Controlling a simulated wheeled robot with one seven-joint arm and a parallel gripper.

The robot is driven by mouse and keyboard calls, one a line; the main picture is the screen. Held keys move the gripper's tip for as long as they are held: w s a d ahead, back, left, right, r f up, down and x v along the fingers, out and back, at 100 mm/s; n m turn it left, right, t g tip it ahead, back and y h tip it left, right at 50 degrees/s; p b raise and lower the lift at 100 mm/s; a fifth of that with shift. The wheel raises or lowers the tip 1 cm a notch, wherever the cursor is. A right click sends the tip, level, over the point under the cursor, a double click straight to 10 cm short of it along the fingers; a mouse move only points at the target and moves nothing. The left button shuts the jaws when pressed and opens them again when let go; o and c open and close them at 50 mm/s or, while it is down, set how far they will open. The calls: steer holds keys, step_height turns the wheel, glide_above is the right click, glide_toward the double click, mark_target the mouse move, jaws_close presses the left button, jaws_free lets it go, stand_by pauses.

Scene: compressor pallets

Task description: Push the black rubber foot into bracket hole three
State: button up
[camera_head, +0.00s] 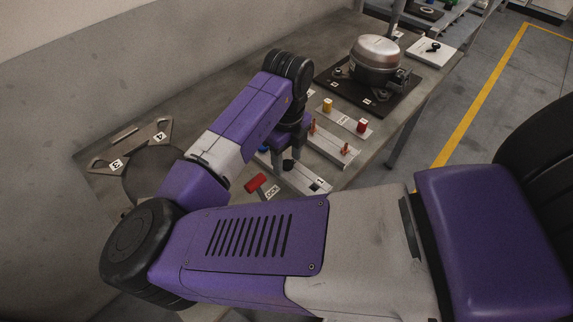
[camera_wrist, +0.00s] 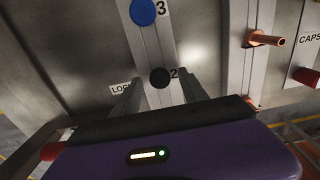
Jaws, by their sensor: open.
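The black rubber foot (camera_wrist: 160,77) sits on a grey strip (camera_wrist: 152,45) beside the label 2. In the head view the foot (camera_head: 288,165) shows as a small dark knob below my gripper. My gripper (camera_head: 286,157) points down over the strip. In the wrist view its two fingers stand apart, one on each side of the foot, with gaps; I cannot tell their height relative to it. A metal bracket (camera_head: 100,163) with labels 3 and 4 lies at the left of the table. My arm hides part of it, and hole three is not clearly visible.
A blue foot (camera_wrist: 143,12) sits by label 3 on the strip. A red-handled piece (camera_head: 256,182) lies by the LOCK label. Copper pegs (camera_head: 345,149) and yellow and red caps (camera_head: 327,104) stand on other strips. A compressor (camera_head: 376,58) stands on a black plate behind.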

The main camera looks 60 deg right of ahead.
mark_target(288, 164)
steer(key=shift+c, duration=0.4)
jaws_close()
steer(key=shift+r, duration=0.2)
stand_by(0.9)
steer(key=shift+r+p, duration=2.35)
steer(key=shift+r, duration=0.45)
steer(key=shift+s, duration=0.1)
